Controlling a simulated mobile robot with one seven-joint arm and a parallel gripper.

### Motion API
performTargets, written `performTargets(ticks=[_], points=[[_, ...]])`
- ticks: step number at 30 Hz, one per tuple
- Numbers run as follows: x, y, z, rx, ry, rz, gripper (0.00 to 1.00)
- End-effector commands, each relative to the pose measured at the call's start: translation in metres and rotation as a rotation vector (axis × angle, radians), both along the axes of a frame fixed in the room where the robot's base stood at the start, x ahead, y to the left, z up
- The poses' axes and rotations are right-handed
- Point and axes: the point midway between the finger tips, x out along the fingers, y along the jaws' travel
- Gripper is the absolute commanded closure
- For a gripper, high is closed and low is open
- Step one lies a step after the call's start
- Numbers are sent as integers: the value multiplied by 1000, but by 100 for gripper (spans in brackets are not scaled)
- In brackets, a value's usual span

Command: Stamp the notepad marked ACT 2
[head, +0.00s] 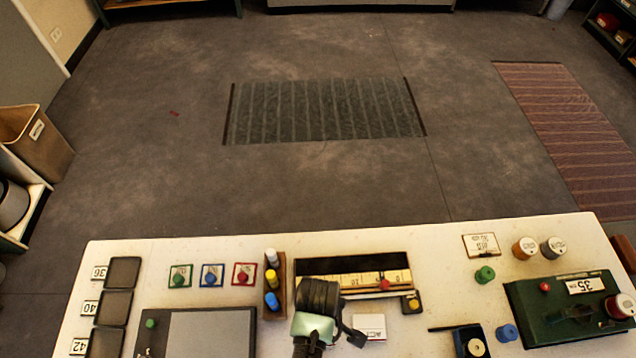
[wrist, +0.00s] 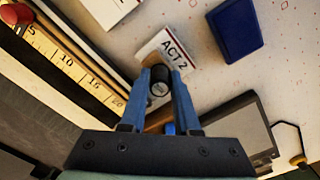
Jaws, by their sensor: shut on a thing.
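In the wrist view, the white notepad marked ACT 2 (wrist: 165,45) lies flat on the table just beyond my fingertips. My gripper (wrist: 160,84) has its blue fingers shut on a dark, round-topped stamp (wrist: 159,89). The stamp overlaps the notepad's near edge in this view; I cannot tell whether it touches the paper. In the head view, my gripper end (head: 316,328) hides the table beneath it. A dark blue block (wrist: 235,27) lies right of the notepad in the wrist view.
A ruler tray (head: 345,262) runs behind my gripper. A rack of coloured bottles (head: 275,285) and a grey slab (head: 210,333) stand to its left. A green machine (head: 565,312) stands far right. Another white pad (wrist: 107,9) lies near the notepad.

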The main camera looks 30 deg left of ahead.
Motion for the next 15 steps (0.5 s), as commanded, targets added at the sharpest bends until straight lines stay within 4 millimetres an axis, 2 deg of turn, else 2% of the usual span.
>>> performTargets(ticks=[7, 15], points=[[-2, -1, 2, -1, 4, 0, 100], [-1, 0, 24, -1, 2, 0, 100]])
